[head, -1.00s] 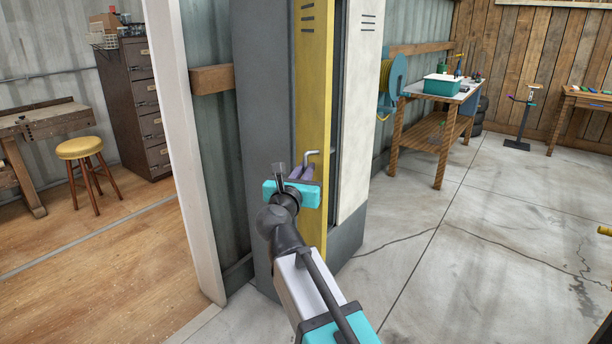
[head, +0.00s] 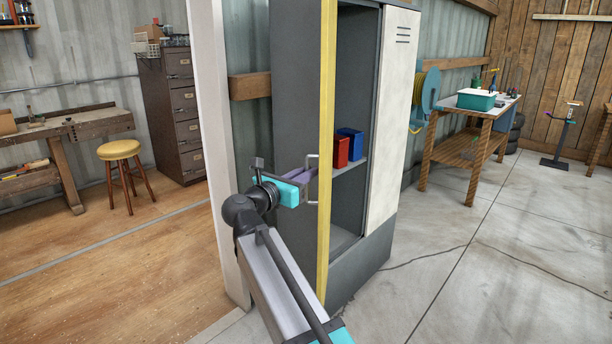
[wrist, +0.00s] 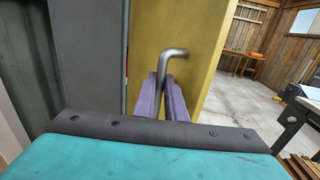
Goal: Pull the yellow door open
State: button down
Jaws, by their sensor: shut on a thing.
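The yellow door (head: 327,130) of a grey locker stands swung open, seen nearly edge-on in the head view. In the wrist view the yellow door (wrist: 200,60) fills the middle, with its bent metal handle (wrist: 170,55) toward the lower centre. My gripper (head: 308,178) is shut on the handle, which also shows in the head view (head: 313,160). Its purple fingers (wrist: 166,100) sit on both sides of the handle's upright part, hiding its lower end. The locker inside (head: 355,100) is visible, with a red box (head: 341,151) and a blue box (head: 354,143) on a shelf.
A white locker door (head: 396,130) is closed at the right. A white post (head: 215,130) stands close left of my arm. A yellow stool (head: 119,150) and workbench (head: 75,125) are further left. The concrete floor (head: 490,260) at the right is clear.

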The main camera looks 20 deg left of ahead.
jog(key=shift+s+a+f, duration=0.15)
jog(key=shift+f, duration=0.1)
jog(key=c, duration=1.8)
grip_release()
jog(key=shift+c, duration=0.2)
jog(key=shift+r, duration=0.15)
jog(key=v, duration=1.3)
jog(key=shift+s+a+p, duration=0.15)
jog(key=shift+s+p, duration=0.1)
jog(key=shift+p, duration=0.15)
